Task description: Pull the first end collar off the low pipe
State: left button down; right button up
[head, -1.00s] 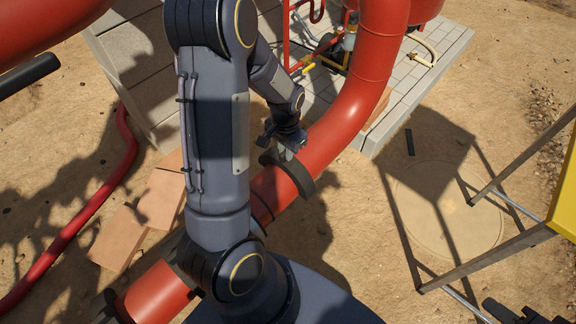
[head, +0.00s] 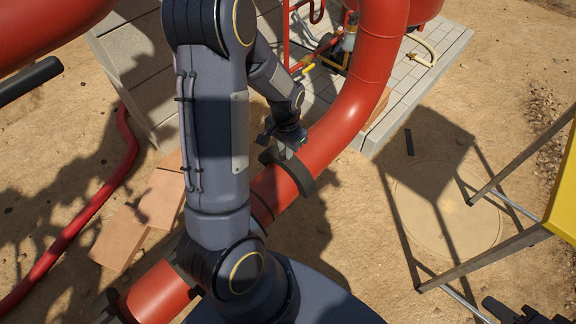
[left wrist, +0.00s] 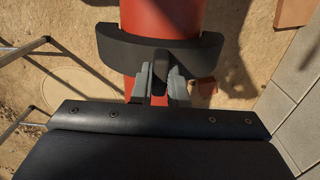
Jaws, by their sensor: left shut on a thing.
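The low pipe (head: 347,118) is a thick red tube running from the lower left up to the right. A dark half-ring collar (head: 303,181) sits over it in the middle of the head view; in the left wrist view the collar (left wrist: 118,46) spans the pipe (left wrist: 165,18). My left gripper (head: 287,152) is above the collar. In the left wrist view its grey fingers (left wrist: 160,88) are shut on the collar's upright dark tab. A dark shape at the bottom right edge seems to be my right gripper (head: 524,314); its fingers are unclear. My left arm hides part of the pipe.
Another dark band (head: 118,306) is on the pipe at lower left. Grey paving (head: 405,85) lies behind, a yellow-topped frame with metal legs (head: 490,257) stands at right, and a red hose (head: 80,222) runs at left. Sandy ground right of the pipe is mostly clear.

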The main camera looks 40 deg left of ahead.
pick_arm(q)
jog(key=shift+r+p, duration=2.65)
jog(key=shift+r, duration=0.65)
jog(key=c, duration=1.9)
grip_release()
jog(key=shift+c, duration=0.2)
grip_shut()
